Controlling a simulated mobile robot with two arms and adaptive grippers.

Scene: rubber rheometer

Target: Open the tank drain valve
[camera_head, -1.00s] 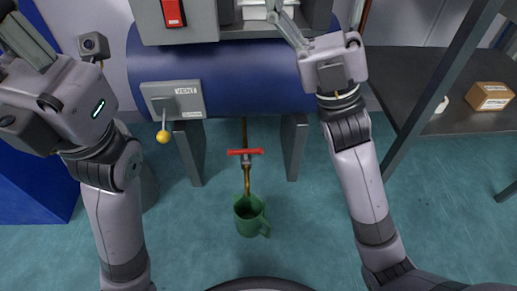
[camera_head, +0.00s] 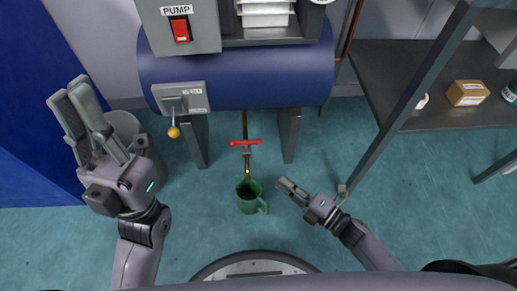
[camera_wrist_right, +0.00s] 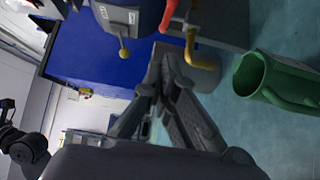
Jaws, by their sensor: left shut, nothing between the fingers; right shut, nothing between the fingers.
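The tank drain valve has a red T-shaped handle (camera_head: 245,143) on a thin brass pipe below the blue tank (camera_head: 235,80). The handle lies crosswise to the pipe. The valve's red handle (camera_wrist_right: 169,14) and brass spout (camera_wrist_right: 203,57) also show in the right wrist view. A green mug (camera_head: 250,198) stands on the floor under the spout. My right gripper (camera_head: 284,187) is shut and empty, low to the right of the mug, apart from the handle. Its fingertips (camera_wrist_right: 158,76) meet in the wrist view. My left gripper (camera_head: 66,92) is shut and empty at the far left.
A vent box (camera_head: 182,98) with a yellow-knobbed lever (camera_head: 174,131) and a pump switch box (camera_head: 179,28) are on the tank. Tank legs (camera_head: 291,135) flank the valve. A dark shelf (camera_head: 430,75) stands at right.

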